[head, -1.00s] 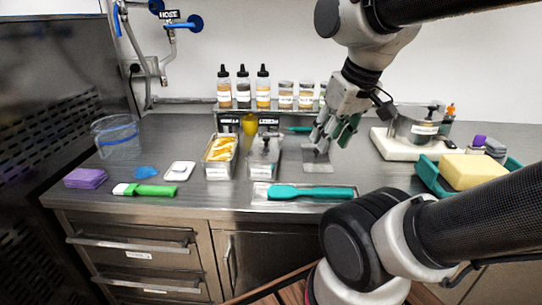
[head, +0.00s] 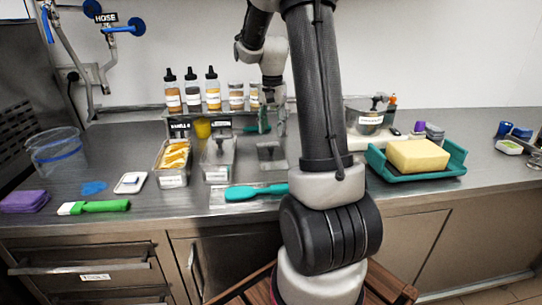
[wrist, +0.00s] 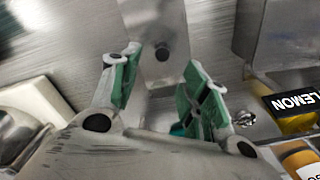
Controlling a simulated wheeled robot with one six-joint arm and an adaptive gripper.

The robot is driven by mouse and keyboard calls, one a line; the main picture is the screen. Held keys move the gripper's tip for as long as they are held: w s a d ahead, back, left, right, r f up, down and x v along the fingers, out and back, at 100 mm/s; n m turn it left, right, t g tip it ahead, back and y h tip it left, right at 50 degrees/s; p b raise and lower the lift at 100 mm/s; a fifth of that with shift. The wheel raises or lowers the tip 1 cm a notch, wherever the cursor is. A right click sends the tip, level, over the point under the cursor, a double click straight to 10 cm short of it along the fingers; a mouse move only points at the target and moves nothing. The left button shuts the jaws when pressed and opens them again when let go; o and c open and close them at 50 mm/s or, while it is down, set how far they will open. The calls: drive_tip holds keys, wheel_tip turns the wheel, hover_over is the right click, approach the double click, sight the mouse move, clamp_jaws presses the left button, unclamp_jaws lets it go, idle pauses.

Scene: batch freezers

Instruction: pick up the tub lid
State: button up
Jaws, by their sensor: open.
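The tub lid (head: 271,152) is a flat grey metal plate with a small knob, lying on the steel counter to the right of the two tubs. In the wrist view the lid (wrist: 150,14) is at the top centre, its dark knob just beyond and between my fingertips.
A lidded steel tub (head: 217,172) and an open tub of yellow food (head: 173,181) stand left of the lid. A teal spatula (head: 255,192) lies in front on a tray. Bottles and jars (head: 213,90) line the rear shelf. A teal tray (head: 452,163) holds a yellow block on the right.

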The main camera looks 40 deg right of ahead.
sight(271, 148)
drive_tip(key=shift+f+m, duration=0.1)
drive_tip(key=shift+m, duration=0.3)
drive_tip(key=shift+f, duration=0.25)
wheel_tip(271, 148, down, 7)
drive_tip(key=shift+w+f, duration=0.15)
clamp_jaws()
